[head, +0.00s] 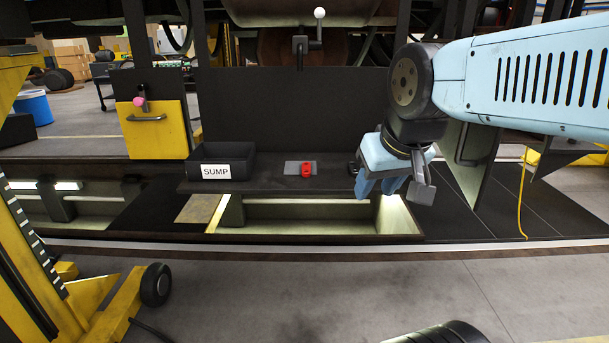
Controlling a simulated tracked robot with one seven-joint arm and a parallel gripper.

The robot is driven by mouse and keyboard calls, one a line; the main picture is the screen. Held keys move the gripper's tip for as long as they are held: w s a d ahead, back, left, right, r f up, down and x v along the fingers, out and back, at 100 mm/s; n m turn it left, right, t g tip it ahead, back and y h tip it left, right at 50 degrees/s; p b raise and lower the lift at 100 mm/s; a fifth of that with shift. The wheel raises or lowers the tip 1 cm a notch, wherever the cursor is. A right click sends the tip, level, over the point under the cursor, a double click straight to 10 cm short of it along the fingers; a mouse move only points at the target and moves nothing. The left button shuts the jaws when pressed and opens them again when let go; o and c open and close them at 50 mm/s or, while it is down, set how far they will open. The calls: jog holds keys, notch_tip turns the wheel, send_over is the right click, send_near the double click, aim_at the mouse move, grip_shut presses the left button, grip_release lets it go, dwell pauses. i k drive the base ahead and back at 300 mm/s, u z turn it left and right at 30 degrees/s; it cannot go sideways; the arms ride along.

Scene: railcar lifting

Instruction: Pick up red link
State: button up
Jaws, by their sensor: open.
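The red link (306,170) is small and lies on a flat grey plate (291,167) on the dark ledge, near the middle of the head view. My gripper (380,188) is at the end of the light blue arm, to the right of the red link and apart from it. Its blue fingers point downward over the right end of the lit pit. The fingers are open, and I see nothing held between them. The arm comes in from the upper right.
A black bin labelled SUMP (222,163) stands left of the plate. A lit pit opening (310,215) lies in front of the ledge. A dark panel (290,105) rises behind it. A yellow box (152,128) is at left, and yellow wheeled equipment (100,300) at lower left.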

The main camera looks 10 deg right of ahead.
aim_at(306, 166)
jog(key=u, duration=0.05)
jog(key=i, duration=0.15)
jog(key=z, duration=2.7)
jog(key=k, duration=1.3)
jog(key=u, duration=1.15)
jog(key=i, duration=1)
jog(key=u, duration=0.05)
